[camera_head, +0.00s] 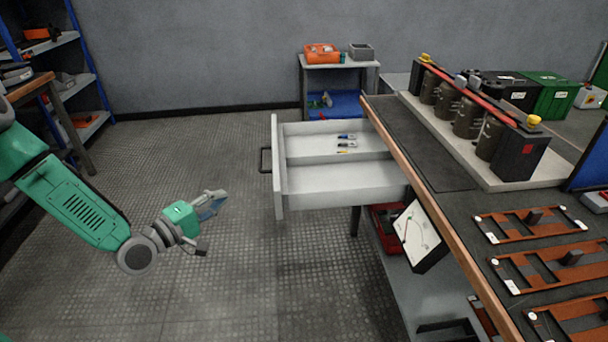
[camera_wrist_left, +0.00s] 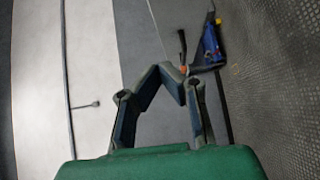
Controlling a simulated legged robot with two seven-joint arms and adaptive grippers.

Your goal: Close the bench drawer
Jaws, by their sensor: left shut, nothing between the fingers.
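The bench drawer (camera_head: 345,182) is pale grey and pulled far out from the bench (camera_head: 450,244), toward the left in the head view. Its front panel (camera_head: 278,170) faces left and carries a dark handle (camera_head: 265,161). My left gripper (camera_head: 214,202) is in the air to the left of the drawer front, apart from the handle. It is shut and empty; its fingers (camera_wrist_left: 172,76) also show in the left wrist view. My right gripper is not in view.
Capacitors (camera_head: 468,115) and several brown frames (camera_head: 545,262) sit on the bench top. A tilted white panel (camera_head: 417,232) hangs below its edge. A cart (camera_head: 339,64) stands behind, and shelves (camera_head: 70,80) at left. The floor left of the drawer is clear.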

